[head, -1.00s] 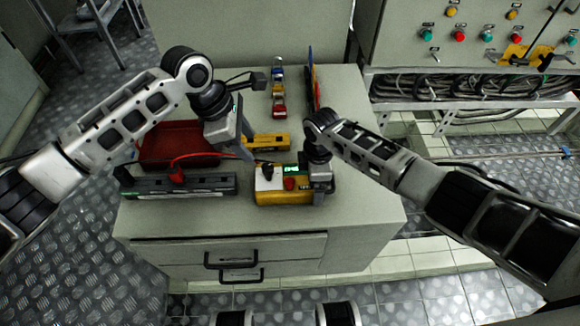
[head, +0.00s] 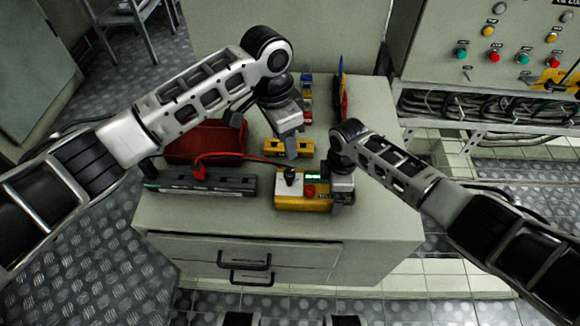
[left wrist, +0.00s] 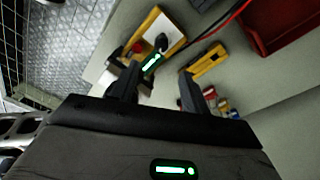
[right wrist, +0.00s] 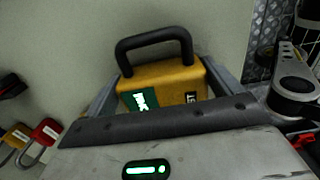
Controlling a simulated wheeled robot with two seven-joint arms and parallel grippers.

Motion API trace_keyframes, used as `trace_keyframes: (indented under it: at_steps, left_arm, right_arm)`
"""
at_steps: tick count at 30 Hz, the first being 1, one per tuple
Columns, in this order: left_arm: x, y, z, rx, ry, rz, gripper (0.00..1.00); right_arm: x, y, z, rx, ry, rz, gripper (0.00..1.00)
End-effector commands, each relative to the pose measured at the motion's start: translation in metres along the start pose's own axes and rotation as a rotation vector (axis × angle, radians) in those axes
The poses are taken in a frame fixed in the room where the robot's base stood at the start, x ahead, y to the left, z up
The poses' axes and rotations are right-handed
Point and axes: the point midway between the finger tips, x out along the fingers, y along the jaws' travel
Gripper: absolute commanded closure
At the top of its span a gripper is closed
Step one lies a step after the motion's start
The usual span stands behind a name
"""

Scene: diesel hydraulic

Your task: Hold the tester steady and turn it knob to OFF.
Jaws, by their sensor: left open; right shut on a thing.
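The tester (head: 288,203) is a yellow box with a white face, black knob (head: 290,175), red button (head: 309,190) and green lit display (head: 314,175), on the cabinet top. My right gripper (head: 343,190) is shut on its right end; the right wrist view shows the yellow body (right wrist: 170,78) between the fingers, with a black handle. My left gripper (head: 292,150) is open and empty, above and behind the tester, apart from the knob. In the left wrist view the knob (left wrist: 161,41) lies beyond the fingertips. The knob's marked setting is too small to read.
Left of the tester lies a long grey device (head: 225,184) with a red clip and cable. Behind are a red tray (head: 190,150), a yellow block (head: 277,149) and small padlock-like things (head: 307,105). A control panel (head: 490,30) stands at right. The cabinet top's right front is clear.

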Motion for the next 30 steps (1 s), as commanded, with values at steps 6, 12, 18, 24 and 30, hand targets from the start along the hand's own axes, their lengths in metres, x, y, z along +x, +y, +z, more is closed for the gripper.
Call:
trace_keyframes:
  at_steps: [6,12,18,24,30]
  left_arm:
    - [-0.005,0.003,-0.006,0.574,-0.052,-0.008,0.54]
    - [-0.01,0.006,-0.01,1.013,-0.095,0.005,0.54]
    - [-0.012,0.007,-0.012,1.246,-0.119,0.02,0.54]
    - [0.002,0.007,-0.011,1.294,-0.124,0.027,0.54]
    - [0.04,0.005,-0.006,1.292,-0.125,0.029,0.54]
  right_arm:
    - [-0.001,0.001,0.0,0.001,0.0,0.001,0.53]
    - [-0.001,0.001,0.0,0.001,0.0,0.001,0.53]
    - [-0.001,0.001,0.0,0.001,0.0,0.001,0.53]
    - [-0.001,0.001,0.0,0.001,0.0,0.001,0.53]
    - [-0.001,0.001,0.0,0.001,0.0,0.002,0.53]
